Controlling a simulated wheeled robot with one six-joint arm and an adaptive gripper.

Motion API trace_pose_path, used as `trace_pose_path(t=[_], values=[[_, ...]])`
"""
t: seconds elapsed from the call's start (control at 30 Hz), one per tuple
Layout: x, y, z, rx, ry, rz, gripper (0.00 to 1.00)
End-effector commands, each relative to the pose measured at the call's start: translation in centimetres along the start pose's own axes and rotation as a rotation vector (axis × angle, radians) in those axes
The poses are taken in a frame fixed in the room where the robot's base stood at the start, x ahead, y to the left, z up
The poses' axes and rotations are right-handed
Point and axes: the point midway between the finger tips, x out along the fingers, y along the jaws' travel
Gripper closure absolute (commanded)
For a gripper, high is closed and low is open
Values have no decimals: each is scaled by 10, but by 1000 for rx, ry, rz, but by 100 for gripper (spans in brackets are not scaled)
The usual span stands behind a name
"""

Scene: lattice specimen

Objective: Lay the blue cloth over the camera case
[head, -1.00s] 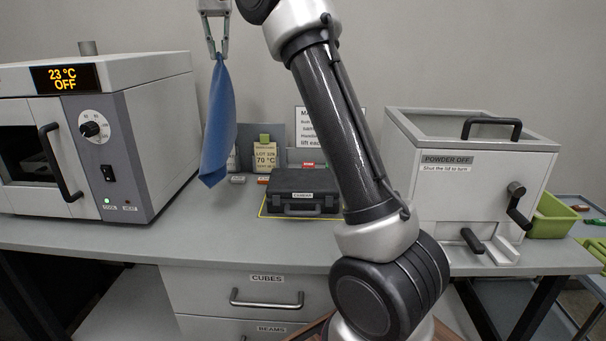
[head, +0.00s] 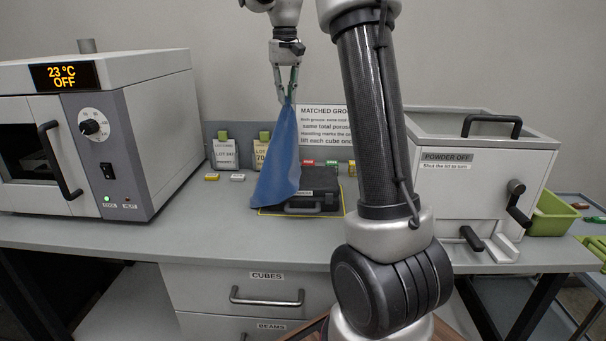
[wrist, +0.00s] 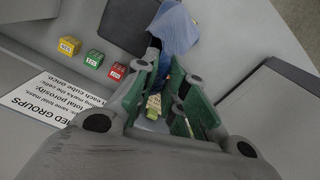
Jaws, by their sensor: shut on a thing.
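The blue cloth (head: 277,160) hangs in a tapering drape from my gripper (head: 288,98), which is shut on its top end. The cloth's lower part hangs in front of the left part of the black camera case (head: 318,186); I cannot tell whether it touches the case. The case lies shut on the counter inside a yellow outline, its handle toward the front. In the wrist view the cloth (wrist: 175,28) shows beyond the green-padded fingers (wrist: 172,98), beside a dark part of the case (wrist: 128,22).
An oven (head: 150,130) stands at left and a powder box (head: 480,170) at right. Behind the case are a printed sign (head: 318,125), lot cards (head: 224,153) and small coloured cubes (wrist: 93,58). The counter front (head: 210,230) is clear.

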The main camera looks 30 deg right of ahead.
Motion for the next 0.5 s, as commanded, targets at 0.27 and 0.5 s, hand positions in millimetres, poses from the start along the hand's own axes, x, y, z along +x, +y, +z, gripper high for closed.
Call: trace_pose_path(t=[0.27, 0.5], values=[[42, 47, 0, 3, -2, 0, 100], [78, 86, 1, 4, -2, 0, 100]])
